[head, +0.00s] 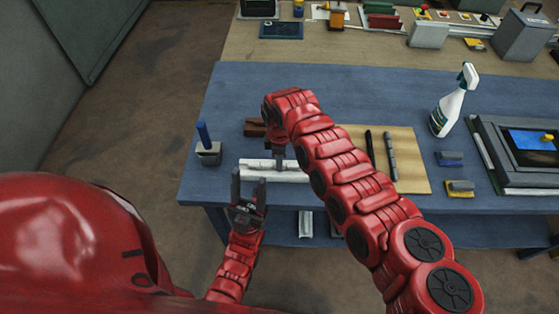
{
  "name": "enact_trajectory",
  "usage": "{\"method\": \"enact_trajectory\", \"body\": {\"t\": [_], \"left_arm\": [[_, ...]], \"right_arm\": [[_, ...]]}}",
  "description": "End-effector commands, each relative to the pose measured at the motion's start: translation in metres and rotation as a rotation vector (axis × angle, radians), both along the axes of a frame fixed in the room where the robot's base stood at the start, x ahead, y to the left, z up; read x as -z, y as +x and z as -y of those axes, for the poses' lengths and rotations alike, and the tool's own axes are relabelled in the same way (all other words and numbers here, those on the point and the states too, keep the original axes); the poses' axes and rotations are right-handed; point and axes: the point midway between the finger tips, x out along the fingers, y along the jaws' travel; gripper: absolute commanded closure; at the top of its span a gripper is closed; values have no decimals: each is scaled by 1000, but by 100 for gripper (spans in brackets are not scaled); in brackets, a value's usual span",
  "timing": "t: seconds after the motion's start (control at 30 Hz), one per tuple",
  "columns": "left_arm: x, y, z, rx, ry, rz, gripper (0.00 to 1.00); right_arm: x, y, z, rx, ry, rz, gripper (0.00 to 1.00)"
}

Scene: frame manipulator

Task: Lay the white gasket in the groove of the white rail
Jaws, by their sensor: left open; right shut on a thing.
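The white rail (298,177) lies lengthwise, left to right, near the front edge of the blue table. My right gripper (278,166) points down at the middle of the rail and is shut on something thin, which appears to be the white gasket. The gasket is hard to tell from the rail, white on white, so I cannot tell how much of it lies in the groove. My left gripper (249,184) is open and empty, its fingers pointing up at the front edge of the table, just before the rail's left part.
On the blue table (340,95) are a blue-handled tool in a grey holder (208,150), a brown block (254,127), a wooden board (408,165) with two dark pens, a spray bottle (452,103) and a framed panel (522,150). The table behind my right arm is clear.

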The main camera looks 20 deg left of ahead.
Motion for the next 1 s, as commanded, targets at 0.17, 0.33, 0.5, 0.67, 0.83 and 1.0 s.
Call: {"method": "enact_trajectory", "body": {"t": [0.17,0.33,0.5,0.67,0.83,1.0], "left_arm": [[0,0,0,0,0,0,50],[0,0,0,0,0,0,50],[0,0,0,0,0,0,50],[3,0,0,0,0,0,50],[15,0,0,0,0,0,50],[33,0,0,0,0,0,50]], "right_arm": [[0,0,0,0,0,1,61],[0,0,0,0,0,1,46],[0,0,0,0,0,1,46],[-9,2,0,3,3,3,46],[-39,3,0,1,4,6,46],[-84,2,-1,0,3,8,46]]}}
